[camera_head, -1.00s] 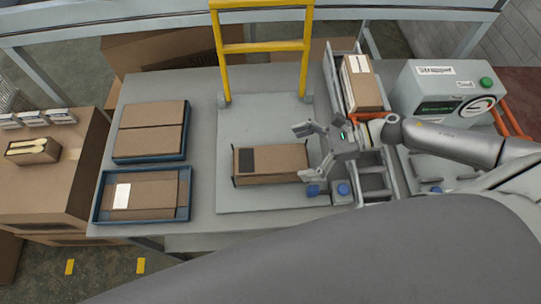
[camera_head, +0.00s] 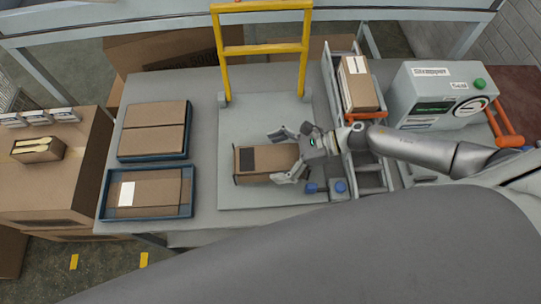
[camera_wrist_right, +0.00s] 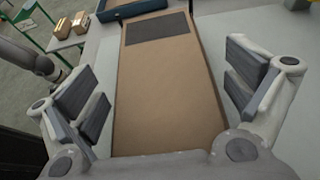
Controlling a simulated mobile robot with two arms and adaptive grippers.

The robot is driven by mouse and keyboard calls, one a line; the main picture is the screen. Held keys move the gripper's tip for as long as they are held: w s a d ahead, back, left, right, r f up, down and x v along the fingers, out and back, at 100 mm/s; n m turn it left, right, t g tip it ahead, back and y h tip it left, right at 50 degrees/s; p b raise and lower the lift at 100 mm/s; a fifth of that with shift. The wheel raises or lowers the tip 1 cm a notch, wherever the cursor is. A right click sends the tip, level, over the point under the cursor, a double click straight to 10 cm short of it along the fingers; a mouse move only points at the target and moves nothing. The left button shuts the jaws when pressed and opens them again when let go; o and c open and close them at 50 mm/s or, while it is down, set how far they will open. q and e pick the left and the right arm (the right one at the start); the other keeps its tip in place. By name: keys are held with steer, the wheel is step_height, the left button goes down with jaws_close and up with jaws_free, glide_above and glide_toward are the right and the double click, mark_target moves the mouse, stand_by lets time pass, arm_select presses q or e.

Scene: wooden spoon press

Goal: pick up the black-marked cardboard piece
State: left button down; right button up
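The black-marked cardboard piece (camera_head: 262,164) is a brown box with a dark patch at its left end, on the press's grey plate. My right gripper (camera_head: 281,157) is open at its right end, one finger on the far side and one on the near side. In the right wrist view the cardboard piece (camera_wrist_right: 168,90) runs lengthwise between the spread fingers of my right gripper (camera_wrist_right: 167,86), with the dark patch at the far end. Gaps show between finger pads and box sides. My left gripper is not in the head view.
A yellow frame (camera_head: 263,50) stands behind the box. Two blue trays with cardboard lie at left, one farther (camera_head: 186,132) and one nearer (camera_head: 148,216). Blue knobs (camera_head: 340,186) sit close to the right gripper. A strapping machine (camera_head: 440,95) stands at right.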

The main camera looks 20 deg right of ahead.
steer(key=shift+s, duration=0.1)
steer(key=c, duration=0.7)
